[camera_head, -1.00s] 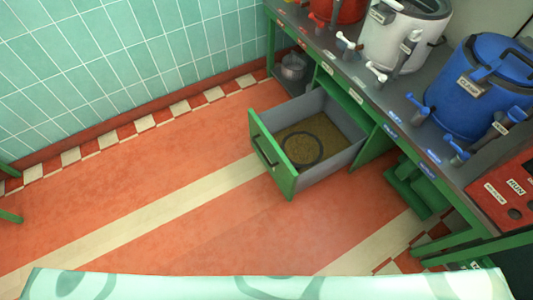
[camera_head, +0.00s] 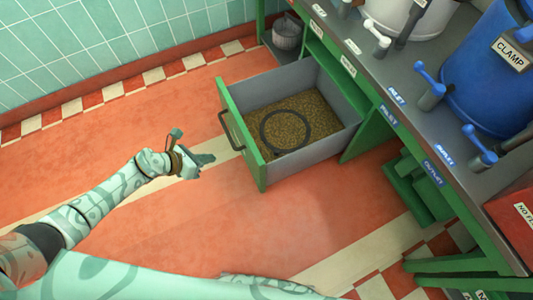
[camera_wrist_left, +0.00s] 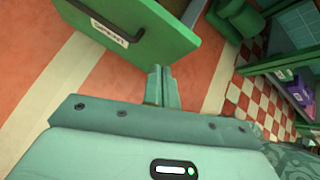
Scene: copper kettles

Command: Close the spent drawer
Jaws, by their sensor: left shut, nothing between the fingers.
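The drawer (camera_head: 262,158) has a green front with a dark handle (camera_head: 238,138) and grey sides. It stands pulled out from the green counter, with brown grounds and a dark ring (camera_head: 286,131) inside. My left gripper (camera_head: 208,159) is shut and empty, in front of the drawer front and apart from it in the head view. In the left wrist view the shut fingers (camera_wrist_left: 161,87) point toward the lower edge of a green drawer front (camera_wrist_left: 150,35) with a white label (camera_wrist_left: 109,32), whose text I cannot read surely. My right gripper is not in view.
The grey counter (camera_head: 385,85) carries a blue vessel (camera_head: 490,75), a white vessel (camera_head: 400,15) and several taps. A grey pot (camera_head: 287,33) stands on a low shelf beyond the drawer. Green steps (camera_head: 415,190) are at the right. The orange floor before the drawer is clear.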

